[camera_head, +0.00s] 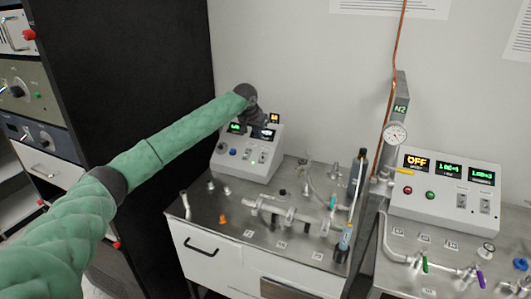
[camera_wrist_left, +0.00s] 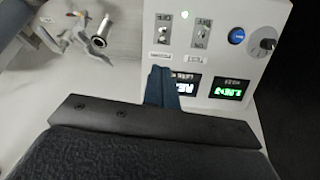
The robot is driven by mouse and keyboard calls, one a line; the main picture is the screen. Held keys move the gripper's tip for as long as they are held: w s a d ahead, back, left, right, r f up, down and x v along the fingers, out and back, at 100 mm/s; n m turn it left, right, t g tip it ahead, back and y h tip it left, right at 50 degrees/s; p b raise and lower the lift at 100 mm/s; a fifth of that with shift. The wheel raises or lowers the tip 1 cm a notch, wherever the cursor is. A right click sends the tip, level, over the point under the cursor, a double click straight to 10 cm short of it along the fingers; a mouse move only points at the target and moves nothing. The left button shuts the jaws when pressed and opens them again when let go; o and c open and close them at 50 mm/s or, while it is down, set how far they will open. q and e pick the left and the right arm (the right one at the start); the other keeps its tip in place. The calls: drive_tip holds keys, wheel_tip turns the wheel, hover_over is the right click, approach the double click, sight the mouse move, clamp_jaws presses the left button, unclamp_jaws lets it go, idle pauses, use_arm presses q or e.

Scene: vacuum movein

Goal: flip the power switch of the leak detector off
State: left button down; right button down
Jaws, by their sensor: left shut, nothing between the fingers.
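A white instrument box (camera_head: 247,158) stands at the back left of the metal bench, with my left gripper at its top; I take it as the leak detector, though its labels are too small to read. In the left wrist view its panel (camera_wrist_left: 217,62) appears upside down, with two small toggle switches, one by the fingertips (camera_wrist_left: 163,32) and one beside it (camera_wrist_left: 202,34). Their lever positions are unclear. My left gripper (camera_wrist_left: 163,74) is shut and empty, its tips over the panel between the switches and the lit displays. It covers part of one display. My right gripper is out of view.
A blue button (camera_wrist_left: 237,36) and a dark knob (camera_wrist_left: 263,44) sit on the same panel. Pipes and valves (camera_head: 290,213) fill the bench in front. A second white box (camera_head: 445,190) with an "OFF" display stands right. A black cabinet (camera_head: 130,70) stands left.

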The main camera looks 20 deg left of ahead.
sight(266, 153)
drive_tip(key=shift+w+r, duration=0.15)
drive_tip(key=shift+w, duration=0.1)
use_arm(q)
drive_tip(key=shift+s, duration=0.1)
